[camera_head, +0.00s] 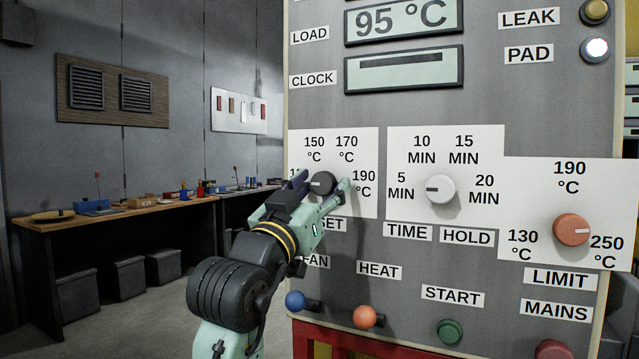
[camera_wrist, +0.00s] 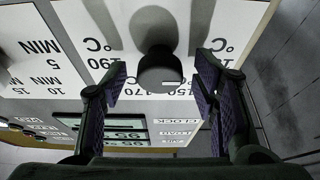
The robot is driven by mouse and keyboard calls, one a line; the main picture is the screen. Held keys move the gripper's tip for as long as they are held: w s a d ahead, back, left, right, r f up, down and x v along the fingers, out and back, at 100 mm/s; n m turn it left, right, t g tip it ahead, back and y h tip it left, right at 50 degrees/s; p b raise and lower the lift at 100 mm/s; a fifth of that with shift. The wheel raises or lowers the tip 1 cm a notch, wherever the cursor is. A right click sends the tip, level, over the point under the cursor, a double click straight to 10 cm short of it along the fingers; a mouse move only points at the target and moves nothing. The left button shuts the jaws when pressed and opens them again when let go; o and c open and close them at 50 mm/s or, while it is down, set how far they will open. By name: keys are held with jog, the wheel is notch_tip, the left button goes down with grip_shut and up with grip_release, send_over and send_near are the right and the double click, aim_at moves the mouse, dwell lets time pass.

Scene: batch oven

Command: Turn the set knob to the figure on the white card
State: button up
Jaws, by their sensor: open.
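The set knob (camera_head: 322,184) is dark and round with a pale pointer mark. In the head view the mark points left, towards a figure mostly hidden by my gripper. The figures 150, 170 and 190 °C show around it on a white dial plate (camera_head: 366,142). In the wrist view the knob (camera_wrist: 158,72) sits between my fingers, with its mark (camera_wrist: 172,84) towards the right. My gripper (camera_head: 323,187) is open, with one finger on each side of the knob; gaps show in the wrist view (camera_wrist: 162,78). I cannot make out a separate white card with a figure.
The time knob (camera_head: 440,189) and the orange limit knob (camera_head: 571,229) are to the right. Below are a blue button (camera_head: 295,301), an orange button (camera_head: 364,316) and a green button (camera_head: 450,331). The load display (camera_head: 403,20) reads 95 °C. A workbench (camera_head: 120,212) stands at left.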

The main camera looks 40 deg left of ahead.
jog(key=c, duration=1.2)
jog(key=shift+o, duration=0.2)
jog(key=m+h+b, duration=0.1)
jog(key=m, duration=0.1)
jog(key=shift+a+f+m, duration=0.1)
jog(key=shift+m, duration=0.3)
jog(key=m+h+b, duration=0.1)
jog(key=m, duration=0.1)
jog(key=m+h+b, duration=0.1)
jog(key=m, duration=0.2)
jog(key=shift+s+h, duration=0.1)
jog(key=shift+h, duration=0.3)
jog(key=m, duration=0.1)
jog(key=m+h, duration=0.1)
jog(key=m, duration=0.1)
jog(key=m+h, duration=0.1)
jog(key=shift+a+r+m+g, duration=0.1)
jog(key=shift+r+m+g, duration=0.15)
jog(key=shift+m+g, duration=0.05)
jog(key=shift+m+g+h, duration=0.5)
jog(key=shift+m+h, duration=0.2)
jog(key=shift+m, duration=1.1)
